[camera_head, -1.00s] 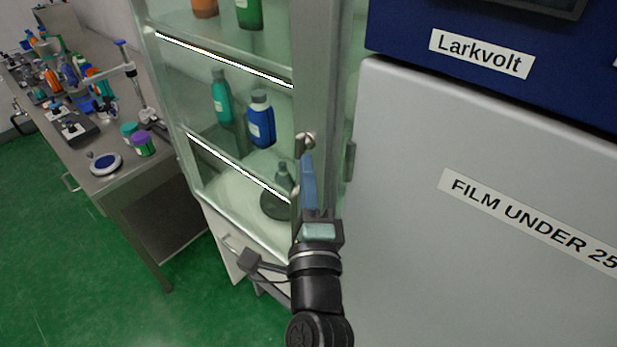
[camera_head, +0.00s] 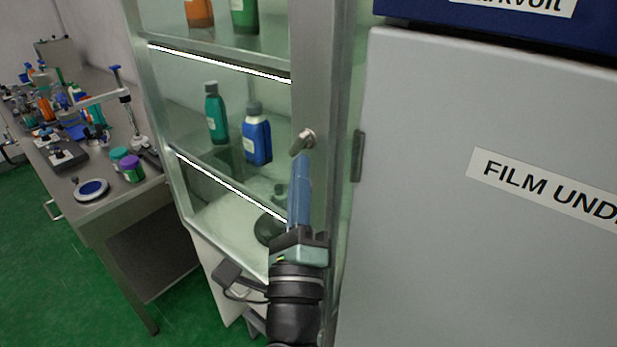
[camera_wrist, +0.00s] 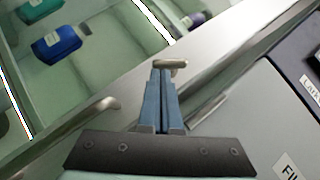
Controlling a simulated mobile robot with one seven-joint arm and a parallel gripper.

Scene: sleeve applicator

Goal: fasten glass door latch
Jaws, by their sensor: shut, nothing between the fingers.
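The glass door (camera_head: 235,125) of the cabinet stands in the middle of the head view and looks closed against its metal frame. A small metal latch (camera_head: 303,141) sits on the frame post, its lever slanting down to the left. It also shows in the wrist view (camera_wrist: 172,64). My gripper (camera_head: 303,160) is shut, its blue fingers empty and pointing up at the latch. In the wrist view the fingertips (camera_wrist: 161,72) lie just below the latch lever; I cannot tell whether they touch it. A metal handle (camera_wrist: 90,118) is left of the fingers.
Behind the glass stand a teal bottle (camera_head: 215,112) and a blue bottle (camera_head: 257,138) on shelves. A grey cabinet (camera_head: 450,200) with a film label is close on the right. A cluttered workbench (camera_head: 100,210) stands on the left. Green floor (camera_head: 60,290) is open at lower left.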

